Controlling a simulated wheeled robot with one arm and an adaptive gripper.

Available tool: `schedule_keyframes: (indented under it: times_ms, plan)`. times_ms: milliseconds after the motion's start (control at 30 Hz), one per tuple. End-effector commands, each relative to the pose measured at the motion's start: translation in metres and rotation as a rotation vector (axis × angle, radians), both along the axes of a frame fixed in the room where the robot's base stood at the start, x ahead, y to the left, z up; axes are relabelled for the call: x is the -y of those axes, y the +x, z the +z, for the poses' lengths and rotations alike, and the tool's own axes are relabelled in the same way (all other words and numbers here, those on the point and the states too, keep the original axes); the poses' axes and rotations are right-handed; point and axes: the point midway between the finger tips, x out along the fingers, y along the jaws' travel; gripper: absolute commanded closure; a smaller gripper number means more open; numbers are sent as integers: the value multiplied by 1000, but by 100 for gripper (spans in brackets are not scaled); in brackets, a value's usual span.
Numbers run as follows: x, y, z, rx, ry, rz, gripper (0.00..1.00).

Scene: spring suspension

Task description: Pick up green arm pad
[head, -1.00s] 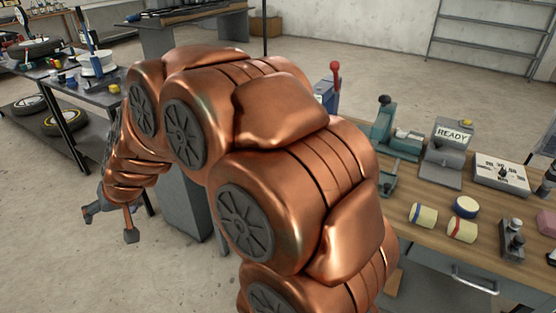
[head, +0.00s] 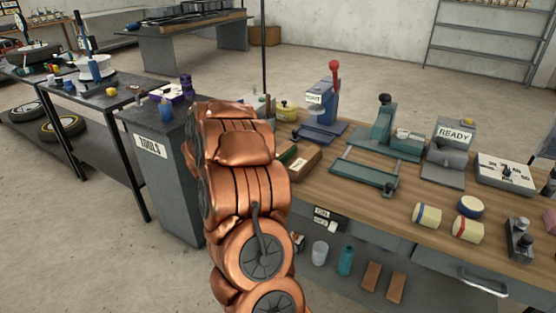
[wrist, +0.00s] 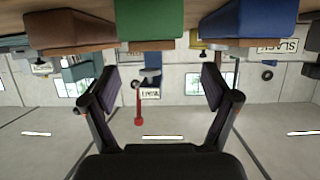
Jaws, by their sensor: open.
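A green block (wrist: 150,18), which looks like the green arm pad, shows at the top of the upside-down wrist view, on the wooden surface. It lies between a brown block (wrist: 72,30) and a blue block (wrist: 248,20), and is only partly in frame. My gripper (wrist: 159,85) is open and empty. Its fingers are spread and apart from the green block, which sits ahead, roughly centred between them. In the head view my copper arm hides the gripper.
The wooden workbench (head: 400,200) holds a blue press with a red lever (head: 322,108), a teal fixture (head: 375,160), a grey READY stand (head: 450,150) and striped rolls (head: 427,216). A grey TOOLS cabinet (head: 165,180) stands left of my arm. Open floor lies in front.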

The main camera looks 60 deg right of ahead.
Motion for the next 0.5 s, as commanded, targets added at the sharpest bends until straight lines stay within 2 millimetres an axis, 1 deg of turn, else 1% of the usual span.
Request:
schedule_keyframes:
  times_ms: [33, 133, 300, 433, 500]
  plan:
    - [4, -4, -2, -8, -3, -13, 14]
    - [11, -8, -5, -13, -6, -24, 14]
    - [24, -8, -12, -14, -4, -22, 14]
    - [31, -7, -14, -13, -3, -18, 14]
    - [38, -8, -14, -12, -3, -20, 14]
